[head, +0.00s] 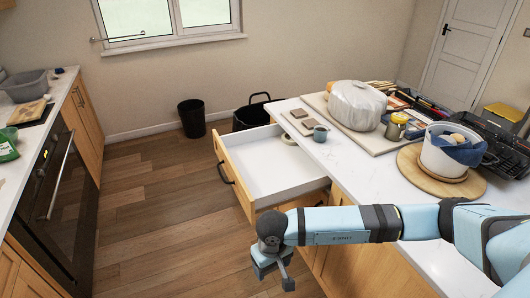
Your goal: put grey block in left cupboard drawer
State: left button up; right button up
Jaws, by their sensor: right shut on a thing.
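The open drawer (262,158) sticks out of the left end of the wooden cupboard under the white worktop. Its inside is white and mostly empty, with a small pale round thing (288,139) at its far right edge. My right gripper (274,279) is below and in front of the drawer, over the floor, pointing down. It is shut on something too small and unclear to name. I cannot make out a grey block for sure; small brownish-grey blocks (299,114) lie on the worktop. My left gripper is not in view.
The worktop (330,165) carries a grey cup (320,133), a wrapped white lump (356,104), a jar (396,126) and a white pot (448,150) on a round board. Two black bins (192,118) stand by the wall. The floor left of the drawer is clear.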

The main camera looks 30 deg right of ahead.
aim_at(267, 163)
jog(key=i+z, duration=0.15)
jog(key=i, duration=0.3)
jog(key=i+j+z, duration=0.15)
jog(key=i, duration=0.25)
jog(key=i+j+z, duration=0.15)
jog(key=i, duration=0.3)
jog(key=i+j+z, duration=0.25)
jog(key=i+z, duration=0.25)
jog(key=i+j+z, duration=0.75)
jog(key=j+z, duration=0.2)
jog(key=i+j+z, duration=0.15)
jog(key=j, duration=0.3)
jog(key=i+j+z, duration=0.1)
jog(key=j, duration=0.4)
